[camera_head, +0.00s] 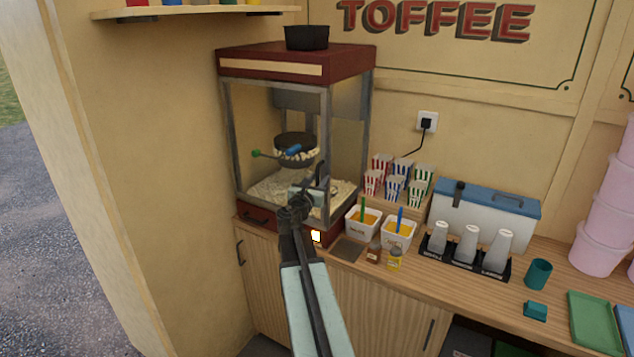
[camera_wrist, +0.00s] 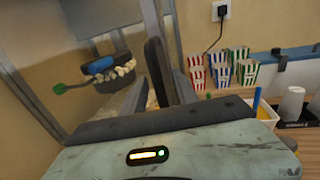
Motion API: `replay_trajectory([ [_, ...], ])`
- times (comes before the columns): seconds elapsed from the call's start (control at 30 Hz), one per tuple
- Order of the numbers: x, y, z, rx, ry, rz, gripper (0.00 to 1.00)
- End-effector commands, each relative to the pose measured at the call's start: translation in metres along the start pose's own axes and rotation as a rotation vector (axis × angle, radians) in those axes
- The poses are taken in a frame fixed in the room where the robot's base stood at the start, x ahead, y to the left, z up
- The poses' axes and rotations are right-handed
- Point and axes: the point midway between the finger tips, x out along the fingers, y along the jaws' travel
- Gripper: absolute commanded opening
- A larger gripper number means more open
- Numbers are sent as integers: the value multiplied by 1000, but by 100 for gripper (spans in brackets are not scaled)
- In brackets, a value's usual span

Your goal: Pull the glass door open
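The popcorn machine (camera_head: 295,68) stands on the counter in the corner, with a dark red top and base. Its glass door (camera_head: 262,125) fills the front in a grey metal frame and looks closed. My gripper (camera_head: 312,188) is at the door's lower right, beside a dark upright handle (camera_head: 325,178). In the wrist view my gripper's dark fingers (camera_wrist: 177,75) stand apart, with a grey metal post (camera_wrist: 155,28) showing between and behind them. I cannot tell if the fingers touch anything.
Inside the machine are a kettle (camera_head: 296,146) and loose popcorn. Right of it stand striped cartons (camera_head: 396,188), white tubs (camera_head: 362,222), small bottles (camera_head: 394,260) and a cup rack (camera_head: 465,262). The wall (camera_head: 165,150) is close on the left.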

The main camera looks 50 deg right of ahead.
Motion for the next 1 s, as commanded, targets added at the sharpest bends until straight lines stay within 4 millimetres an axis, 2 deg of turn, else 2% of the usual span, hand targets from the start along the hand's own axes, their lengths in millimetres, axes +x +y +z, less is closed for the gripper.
replay_trajectory([
  [0.17, 0, 0, 0, 1, 0, 0, 35],
  [0.27, 0, 0, 0, 1, 0, 1, 13],
  [0.3, 0, 0, 0, 1, 0, 1, 2],
  [0.33, 0, 0, 0, 1, 0, 0, 0],
  [1.0, 0, -1, 0, 1, 1, -2, 0],
])
